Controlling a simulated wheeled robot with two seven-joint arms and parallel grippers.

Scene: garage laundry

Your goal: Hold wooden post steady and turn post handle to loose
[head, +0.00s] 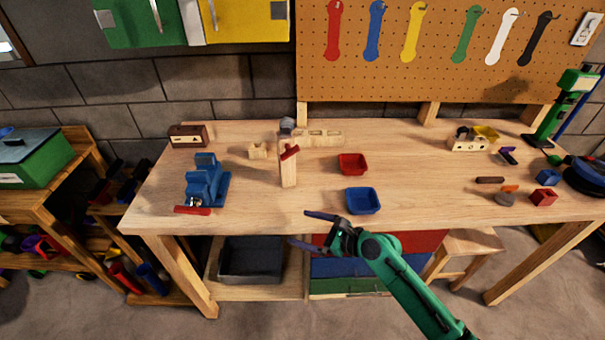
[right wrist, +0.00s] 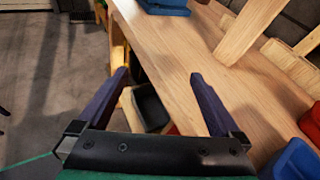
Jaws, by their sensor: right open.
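The wooden post (head: 288,172) stands upright on the workbench, left of the middle. Its red handle (head: 290,153) sits tilted across the upper part of the post. In the right wrist view the lower part of a wooden post (right wrist: 248,30) shows at the top right; the handle is not visible there. My right gripper (head: 299,227) is open and empty at the bench's front edge, in front of the post and apart from it. Its two spread fingers also show in the right wrist view (right wrist: 159,76). My left gripper is not in view.
A blue vise (head: 205,182) with a red handle stands left of the post. A red tray (head: 352,164) and a blue tray (head: 362,201) lie to the right. Wooden blocks (head: 318,139) sit behind the post. A dark bin (head: 252,262) is under the bench (head: 440,185).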

